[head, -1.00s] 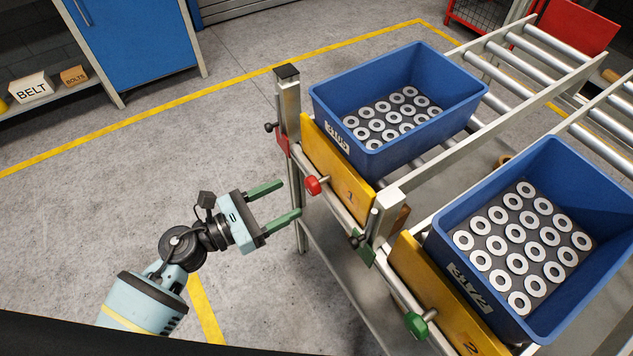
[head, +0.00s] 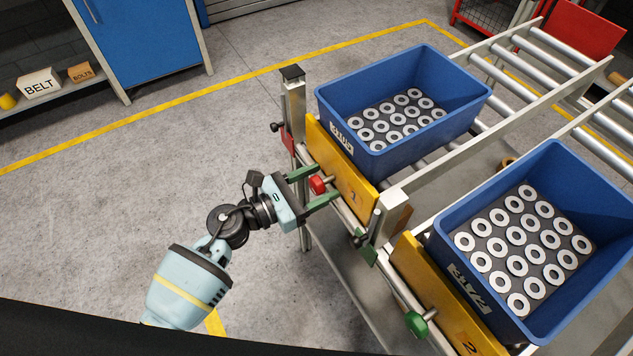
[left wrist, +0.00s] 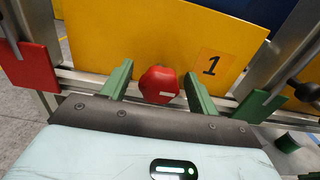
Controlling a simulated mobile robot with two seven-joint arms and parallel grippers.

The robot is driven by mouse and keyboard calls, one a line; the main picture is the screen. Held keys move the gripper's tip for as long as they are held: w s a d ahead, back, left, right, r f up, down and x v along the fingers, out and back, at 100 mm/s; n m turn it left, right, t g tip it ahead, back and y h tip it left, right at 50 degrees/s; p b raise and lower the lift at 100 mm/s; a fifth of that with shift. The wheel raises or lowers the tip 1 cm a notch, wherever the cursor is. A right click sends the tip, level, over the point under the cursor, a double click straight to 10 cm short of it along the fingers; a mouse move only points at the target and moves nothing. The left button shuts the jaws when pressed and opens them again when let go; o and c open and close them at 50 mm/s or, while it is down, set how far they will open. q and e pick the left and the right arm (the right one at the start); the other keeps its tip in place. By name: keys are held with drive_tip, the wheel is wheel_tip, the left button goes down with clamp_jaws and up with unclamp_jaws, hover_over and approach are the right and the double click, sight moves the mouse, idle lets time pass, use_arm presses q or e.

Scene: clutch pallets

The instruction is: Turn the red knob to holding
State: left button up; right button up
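The red knob (head: 317,184) sits on the rail in front of the yellow plate marked 1 (head: 342,173). In the left wrist view the red knob (left wrist: 159,84) faces me, with a short pale mark low on its face. My left gripper (head: 318,185) is open, its two green fingers on either side of the knob. In the left wrist view a gap shows between the knob and each finger of the gripper (left wrist: 158,82). A red plate (left wrist: 28,66) is left of the knob and a green plate (left wrist: 258,106) is right of it. My right gripper is not in view.
A blue bin (head: 330,105) of ring-shaped parts stands behind plate 1 on the rollers. A second blue bin (head: 600,205) stands behind a yellow plate marked 2 (head: 432,290), with a green knob (head: 416,324) below. A post (head: 293,105) rises left of the gripper. Floor at left is clear.

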use_arm(q)
clamp_jaws()
idle(0.3)
drive_tip(key=n+p, duration=0.1)
drive_tip(key=n, duration=0.2)
drive_tip(key=shift+n, duration=0.3)
drive_tip(key=shift+w+a+n+p, duration=0.1)
drive_tip(key=shift+n+p, duration=0.5)
drive_tip(key=shift+n, duration=1)
drive_tip(key=shift+o, duration=0.2)
unclamp_jaws()
